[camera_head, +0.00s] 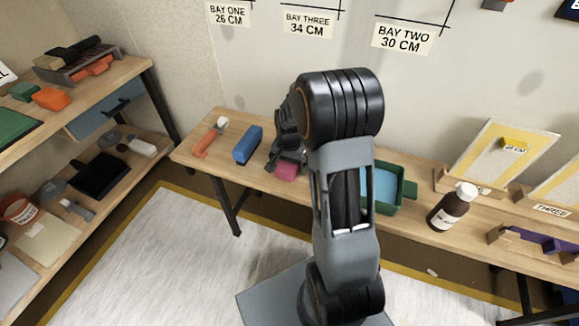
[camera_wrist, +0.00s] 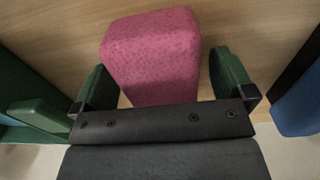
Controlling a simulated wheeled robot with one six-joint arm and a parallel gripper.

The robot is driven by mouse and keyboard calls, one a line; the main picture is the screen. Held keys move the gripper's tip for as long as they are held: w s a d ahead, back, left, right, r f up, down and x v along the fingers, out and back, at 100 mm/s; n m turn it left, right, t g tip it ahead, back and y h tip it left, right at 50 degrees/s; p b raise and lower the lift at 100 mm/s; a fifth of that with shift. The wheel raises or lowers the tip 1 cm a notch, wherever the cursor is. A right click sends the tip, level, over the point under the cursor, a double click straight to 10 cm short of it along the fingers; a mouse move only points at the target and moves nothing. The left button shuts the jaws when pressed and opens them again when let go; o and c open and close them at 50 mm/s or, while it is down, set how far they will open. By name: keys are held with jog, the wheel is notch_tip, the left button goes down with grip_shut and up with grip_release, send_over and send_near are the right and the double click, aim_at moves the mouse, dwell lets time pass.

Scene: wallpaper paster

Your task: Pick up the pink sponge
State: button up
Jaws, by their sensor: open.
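The pink sponge (camera_wrist: 152,55) lies on the wooden bench, large in the wrist view. In the head view the pink sponge (camera_head: 286,171) shows partly, just below my gripper (camera_head: 284,160). In the wrist view my gripper (camera_wrist: 168,85) is open, with one green-padded finger on each side of the sponge's near part. The fingers look apart from its sides, with a wider gap on the right. In the head view my arm covers part of the bench around the gripper.
On the bench (camera_head: 190,159), a blue block (camera_head: 247,145) and an orange-handled tool (camera_head: 210,137) lie left of the sponge. A green tray of blue liquid (camera_head: 403,190) and a brown bottle (camera_head: 452,207) stand to the right. Shelves (camera_head: 150,65) stand at the left.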

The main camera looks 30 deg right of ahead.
jog(key=shift+f, duration=0.15)
jog(key=shift+c, duration=0.2)
jog(key=c, duration=1)
jog(key=shift+o, duration=0.2)
jog(key=shift+r, duration=0.4)
jog(key=r, duration=0.1)
jog(key=r+p, duration=0.1)
jog(key=r, duration=0.1)
jog(key=shift+s+r+p, duration=0.2)
jog(key=shift+s+p, duration=0.1)
jog(key=s+d+r+p, duration=0.2)
jog(key=s+r, duration=0.6)
jog(key=s, duration=0.5)
jog(key=shift+d+r+p, duration=0.4)
jog(key=shift+p, duration=0.4)
jog(key=shift+s, duration=0.1)
